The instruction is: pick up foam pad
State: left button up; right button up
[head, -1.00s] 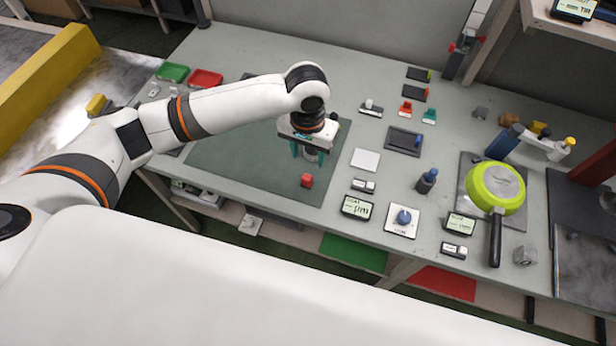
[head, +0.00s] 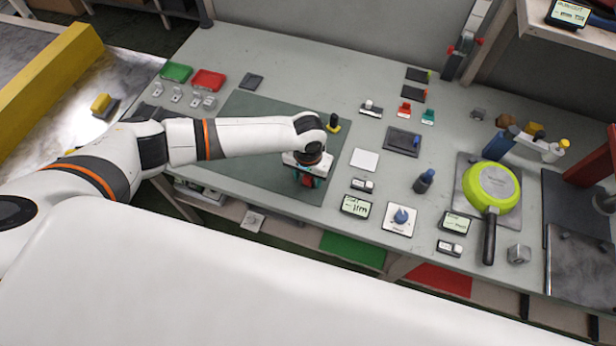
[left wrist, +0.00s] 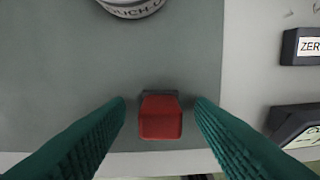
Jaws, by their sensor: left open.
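A small red block (head: 307,181) with a dark part at its far side sits near the front edge of the dark green mat (head: 240,165). I take it for the foam pad, though no label shows. My left gripper (head: 309,180) is over it and partly hides it in the head view. In the left wrist view the red block (left wrist: 160,118) lies between the two open green fingers of the left gripper (left wrist: 160,106), with a gap on each side. My right gripper is not in view.
A round silver piece with lettering (left wrist: 132,7) stands beyond the block. A black and yellow piece (head: 333,123) stands at the mat's right side. A white square (head: 365,159), a small display (head: 356,206) and a green pan (head: 491,186) are to the right.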

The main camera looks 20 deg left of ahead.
aim_at(308, 177)
pick_arm(q)
jog(key=shift+f, duration=0.1)
jog(key=shift+c, duration=0.6)
grip_shut()
notch_tip(308, 177, up, 10)
jog(key=shift+r+b, duration=0.1)
jog(key=shift+b, duration=0.7)
jog(key=c, duration=0.6)
grip_release()
jog(key=shift+c, duration=1.2)
